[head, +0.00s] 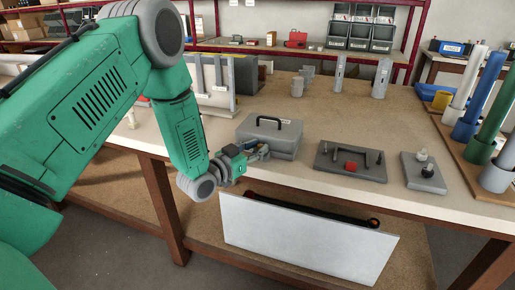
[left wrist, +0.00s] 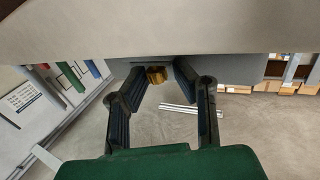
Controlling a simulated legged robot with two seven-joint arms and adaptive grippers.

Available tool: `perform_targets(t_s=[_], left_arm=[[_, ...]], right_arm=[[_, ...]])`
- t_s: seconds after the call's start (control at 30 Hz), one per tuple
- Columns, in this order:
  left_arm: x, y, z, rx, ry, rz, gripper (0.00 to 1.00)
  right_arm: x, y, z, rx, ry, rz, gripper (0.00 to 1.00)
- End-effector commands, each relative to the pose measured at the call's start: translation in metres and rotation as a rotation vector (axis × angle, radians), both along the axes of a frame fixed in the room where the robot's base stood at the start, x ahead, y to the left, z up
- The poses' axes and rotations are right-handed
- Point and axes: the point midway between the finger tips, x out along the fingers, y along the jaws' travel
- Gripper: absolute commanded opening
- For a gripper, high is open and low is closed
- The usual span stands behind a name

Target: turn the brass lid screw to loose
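A grey box (head: 285,146) with a black handle on its lid stands near the front edge of the bench. My left gripper (head: 264,151) is at the box's front left side. In the left wrist view the brass lid screw (left wrist: 157,75) shows as a ribbed round knob under a pale overhanging edge. The two dark fingers of the left gripper (left wrist: 158,78) stand apart on either side of the screw, with a gap visible on both sides. The screw is not visible in the head view. My right gripper is not in view.
Coloured tubes (head: 482,120) stand at the far right. A pale panel (head: 305,240) hangs below the bench front. The bench behind the box is mostly clear.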

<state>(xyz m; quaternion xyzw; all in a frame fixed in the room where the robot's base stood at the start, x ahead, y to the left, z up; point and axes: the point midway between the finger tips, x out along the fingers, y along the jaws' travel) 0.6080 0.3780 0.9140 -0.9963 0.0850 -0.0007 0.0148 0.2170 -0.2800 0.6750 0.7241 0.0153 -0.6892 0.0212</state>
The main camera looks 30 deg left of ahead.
Motion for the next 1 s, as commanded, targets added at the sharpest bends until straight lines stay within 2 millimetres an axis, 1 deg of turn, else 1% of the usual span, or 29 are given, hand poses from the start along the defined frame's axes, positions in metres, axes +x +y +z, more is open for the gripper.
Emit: perform_targets(t_s=[0.13,0.17,0.2,0.23,0.5,0.67,0.87,1.0], left_arm=[[0.0,-0.0007,0.0002,0.0,0.0,0.0,0.24],[0.0,-0.0008,0.0003,0.0,0.0,0.0,0.2],[-0.0001,-0.0009,0.0004,0.001,0.0,-0.001,0.06],[-0.0001,-0.0009,0.0004,0.001,0.0,0.0,0.0],[-0.0002,-0.0005,0.0005,0.0,-0.001,0.006,0.0],[-0.0002,-0.0011,0.0008,-0.001,-0.002,0.046,0.0],[-0.0004,-0.0035,0.0005,-0.002,-0.001,0.16,0.0],[-0.0005,-0.0052,0.0003,-0.001,-0.001,0.279,0.0]], right_arm=[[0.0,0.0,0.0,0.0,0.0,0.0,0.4],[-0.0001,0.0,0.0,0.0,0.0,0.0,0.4],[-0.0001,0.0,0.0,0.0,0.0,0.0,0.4],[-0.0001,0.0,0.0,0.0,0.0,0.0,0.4],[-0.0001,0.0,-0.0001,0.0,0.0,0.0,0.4],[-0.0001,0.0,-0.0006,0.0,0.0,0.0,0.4],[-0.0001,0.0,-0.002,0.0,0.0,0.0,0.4],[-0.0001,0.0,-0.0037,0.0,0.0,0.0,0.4]])
